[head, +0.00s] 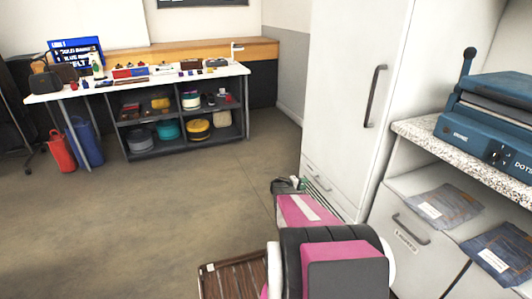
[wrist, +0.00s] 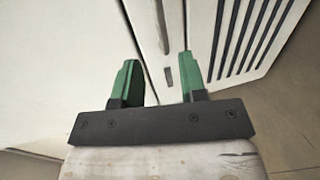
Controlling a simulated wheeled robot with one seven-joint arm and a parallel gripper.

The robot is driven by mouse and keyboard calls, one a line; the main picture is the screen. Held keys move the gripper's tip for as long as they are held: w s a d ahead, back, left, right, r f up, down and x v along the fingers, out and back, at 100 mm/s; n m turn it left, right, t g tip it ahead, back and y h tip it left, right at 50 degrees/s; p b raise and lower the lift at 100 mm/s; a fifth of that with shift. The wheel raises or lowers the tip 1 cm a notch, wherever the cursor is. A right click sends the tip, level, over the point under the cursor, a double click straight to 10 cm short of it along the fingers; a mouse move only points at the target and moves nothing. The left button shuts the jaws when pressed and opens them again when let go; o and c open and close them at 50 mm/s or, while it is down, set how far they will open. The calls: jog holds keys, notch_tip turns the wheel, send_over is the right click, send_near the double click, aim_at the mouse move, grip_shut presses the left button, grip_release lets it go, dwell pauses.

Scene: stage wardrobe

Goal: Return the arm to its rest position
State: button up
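My gripper (wrist: 160,64) shows in the wrist view with its two green fingers apart and nothing between them. It faces the lower front of a white cabinet, close to a slotted vent panel (wrist: 248,30); I cannot tell whether it touches. In the head view my gripper (head: 293,183) is small and partly hidden behind my pink and black arm (head: 308,212). The arm reaches forward and low from the bottom middle of the picture, beside the tall white cabinet (head: 345,90).
The cabinet, with a dark handle (head: 375,96), stands close on the right. A speckled counter (head: 415,130) holds a blue machine (head: 485,145), with drawers below. A loaded white table (head: 140,82) stands at the back left. The floor (head: 140,210) to the left is clear.

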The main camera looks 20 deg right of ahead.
jog(key=s+a+r+y, duration=0.5)
jog(key=s+a+r, duration=0.2)
jog(key=a, duration=0.6)
jog(key=s+a+r+g+y, duration=0.1)
jog(key=s+a+r+y, duration=0.4)
jog(key=s+a, duration=0.5)
jog(key=s+a+r+y, duration=0.5)
jog(key=s+a+r, duration=0.3)
jog(key=a, duration=0.7)
jog(key=shift+s+a+r+m+y, duration=0.3)
jog(key=shift+s+r+m, duration=0.05)
jog(key=shift+s+m, duration=0.1)
